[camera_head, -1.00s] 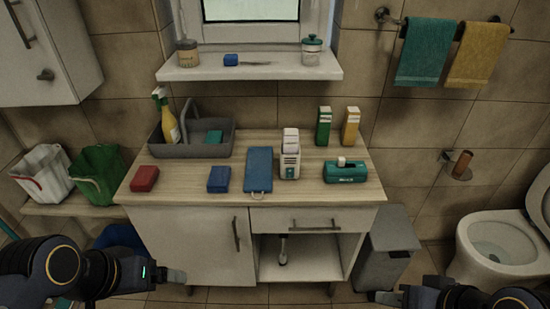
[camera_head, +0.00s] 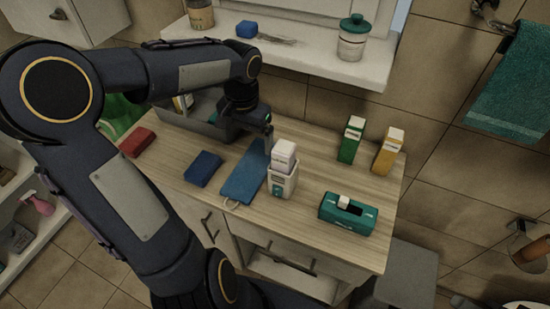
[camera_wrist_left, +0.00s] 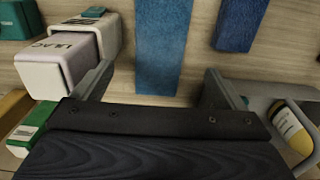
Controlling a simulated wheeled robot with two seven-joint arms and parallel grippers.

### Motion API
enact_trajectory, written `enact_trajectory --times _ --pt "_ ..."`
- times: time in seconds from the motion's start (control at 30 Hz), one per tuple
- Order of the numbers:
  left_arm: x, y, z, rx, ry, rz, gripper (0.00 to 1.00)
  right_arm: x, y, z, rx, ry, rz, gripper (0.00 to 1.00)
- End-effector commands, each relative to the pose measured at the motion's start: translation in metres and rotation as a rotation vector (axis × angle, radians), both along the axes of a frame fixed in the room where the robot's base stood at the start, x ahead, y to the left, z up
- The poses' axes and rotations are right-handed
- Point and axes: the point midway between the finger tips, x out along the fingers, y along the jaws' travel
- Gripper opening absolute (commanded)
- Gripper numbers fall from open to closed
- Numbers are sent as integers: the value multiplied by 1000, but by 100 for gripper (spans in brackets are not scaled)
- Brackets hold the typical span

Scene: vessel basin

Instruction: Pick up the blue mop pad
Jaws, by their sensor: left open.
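The blue mop pad (camera_head: 243,178) is a long flat blue piece with a pale loop at its near end, lying on the wooden counter. My left gripper (camera_head: 268,136) is above the pad's far end, partly hidden behind its own wrist. In the left wrist view the pad (camera_wrist_left: 163,45) runs between the two spread fingers (camera_wrist_left: 158,85), with a gap on each side. My right gripper is out of view.
A white box (camera_head: 283,178) stands close beside the pad on the right. A dark blue block (camera_head: 203,168) lies to its left, and a red block (camera_head: 137,142) further left. A grey caddy (camera_head: 190,122) is behind. A teal container (camera_head: 348,213) stands right.

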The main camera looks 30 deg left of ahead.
Motion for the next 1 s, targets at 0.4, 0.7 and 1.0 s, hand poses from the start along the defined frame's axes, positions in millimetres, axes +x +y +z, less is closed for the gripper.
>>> enact_trajectory --times 0.4,0.7,1.0 --pt "-1 0 -56 -1 2 -1 93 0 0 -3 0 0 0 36" --pt "-1 0 -98 -3 5 -2 93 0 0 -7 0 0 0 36" --pt "-1 0 -116 0 1 0 93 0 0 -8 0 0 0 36"
